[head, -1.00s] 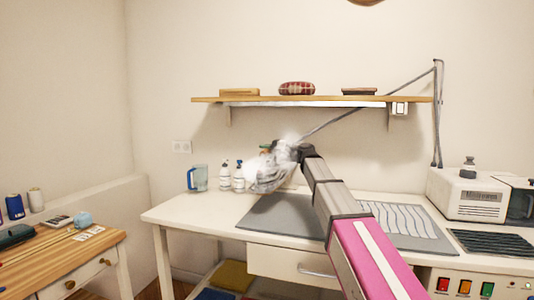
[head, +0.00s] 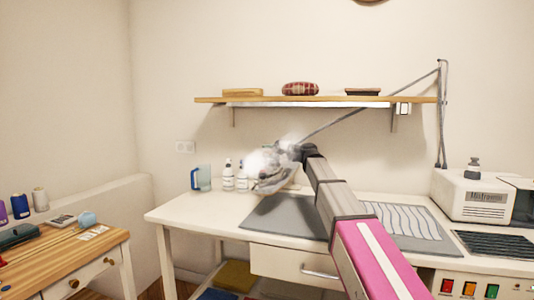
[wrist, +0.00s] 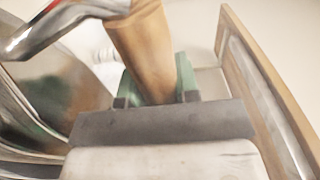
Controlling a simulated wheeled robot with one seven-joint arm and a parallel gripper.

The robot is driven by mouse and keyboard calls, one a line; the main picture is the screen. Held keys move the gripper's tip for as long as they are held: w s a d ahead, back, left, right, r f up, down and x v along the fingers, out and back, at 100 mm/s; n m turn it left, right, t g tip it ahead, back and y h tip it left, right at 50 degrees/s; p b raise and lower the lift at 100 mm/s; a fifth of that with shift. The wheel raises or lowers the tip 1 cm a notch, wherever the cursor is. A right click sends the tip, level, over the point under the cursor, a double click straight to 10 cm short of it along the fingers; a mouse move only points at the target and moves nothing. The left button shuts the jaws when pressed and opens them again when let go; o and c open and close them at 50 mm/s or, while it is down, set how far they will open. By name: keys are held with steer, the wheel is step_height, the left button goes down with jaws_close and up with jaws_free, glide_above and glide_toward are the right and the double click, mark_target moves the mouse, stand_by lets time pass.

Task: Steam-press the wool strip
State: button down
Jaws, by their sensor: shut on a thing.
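My gripper (wrist: 150,92) is shut on the brown handle (wrist: 145,50) of a steam iron, its green fingers on either side. In the head view the grey metal iron (head: 270,186) is at the end of my arm, tilted, above the back left of the grey pressing mat (head: 280,217). White steam surrounds it and blurs its outline. A grey cord runs from it up to a pole at the right. I cannot make out a wool strip; a pale area with wavy dark lines (head: 405,222) lies on the mat's right part.
Spray bottles (head: 228,176) and a blue jug (head: 202,178) stand at the table's back left. A wall shelf (head: 320,100) hangs above. A white steam station (head: 475,196) stands at the right. A wooden table (head: 75,265) with thread spools is at the left.

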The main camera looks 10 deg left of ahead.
steer(key=shift+w+d+r, duration=0.1)
steer(key=shift+w+d, duration=0.1)
steer(key=shift+w, duration=1)
steer(key=shift+w+d, duration=0.15)
steer(key=shift+w, duration=1.05)
steer(key=shift+w, duration=0.1)
steer(key=shift+w+d, duration=0.2)
steer(key=shift+w, duration=1.2)
steer(key=shift+w+d, duration=0.2)
steer(key=shift+w, duration=1.2)
steer(key=shift+d, duration=0.25)
steer(key=shift+s+d, duration=0.2)
steer(key=shift+d, duration=1)
